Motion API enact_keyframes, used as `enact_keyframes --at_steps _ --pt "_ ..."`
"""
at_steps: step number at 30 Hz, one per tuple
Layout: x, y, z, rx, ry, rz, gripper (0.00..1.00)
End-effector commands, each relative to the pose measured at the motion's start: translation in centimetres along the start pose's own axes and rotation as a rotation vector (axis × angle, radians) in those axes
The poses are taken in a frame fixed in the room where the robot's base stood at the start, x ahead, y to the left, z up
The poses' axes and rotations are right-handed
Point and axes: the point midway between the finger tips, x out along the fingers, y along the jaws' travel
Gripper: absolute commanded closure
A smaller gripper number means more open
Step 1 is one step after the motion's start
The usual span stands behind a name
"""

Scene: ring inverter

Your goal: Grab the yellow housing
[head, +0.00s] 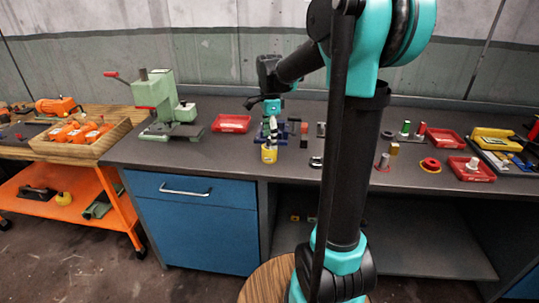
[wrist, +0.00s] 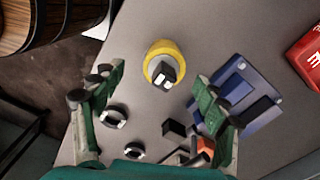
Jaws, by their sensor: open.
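The yellow housing (head: 269,154) stands near the front edge of the grey workbench in the head view. In the wrist view it is a round yellow piece (wrist: 154,50) with a dark and silver block showing at its middle. My gripper (head: 270,126) points down just above the housing. In the wrist view my gripper (wrist: 158,76) has its two green fingers spread wide, with the housing between and slightly beyond the tips. No finger visibly touches it.
A blue fixture (wrist: 240,98) lies close to the right finger. Metal rings (wrist: 114,117) and small dark blocks lie below the housing in the wrist view. A red tray (head: 231,123) and a green press (head: 160,105) stand to the left on the bench.

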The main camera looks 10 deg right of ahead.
Motion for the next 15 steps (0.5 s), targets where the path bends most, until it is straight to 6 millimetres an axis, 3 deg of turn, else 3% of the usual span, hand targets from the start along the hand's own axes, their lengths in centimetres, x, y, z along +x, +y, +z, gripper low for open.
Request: enact_keyframes --at_steps 9,15 --pt "4.0 -0.7 0.0 0.000 0.000 0.000 0.26" --pt "5.2 -0.6 0.0 0.000 0.000 0.000 0.26"
